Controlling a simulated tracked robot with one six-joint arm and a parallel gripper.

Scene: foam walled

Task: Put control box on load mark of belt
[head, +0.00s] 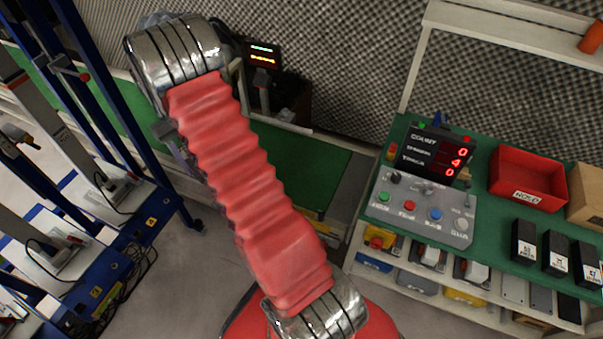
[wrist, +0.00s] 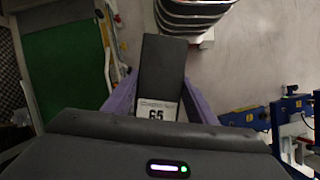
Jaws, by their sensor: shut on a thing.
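My gripper (wrist: 160,100) shows in the wrist view with its purple fingers either side of a black control box (wrist: 163,65). It is shut on the box, which has a white label reading 65 at its near end. In the head view my red-sleeved arm hides most of the gripper and the held box. The green belt (head: 290,168) runs behind the arm in the head view, and a green surface (wrist: 63,70) lies left of the held box in the wrist view. I cannot make out a load mark on the belt.
At the right, a green-topped bench (head: 487,245) carries a count display (head: 432,155), a button panel (head: 420,205), a red bin (head: 527,177) and several black boxes (head: 555,252). Blue-framed racks (head: 100,150) stand at the left. Grey floor (head: 190,265) is clear between them.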

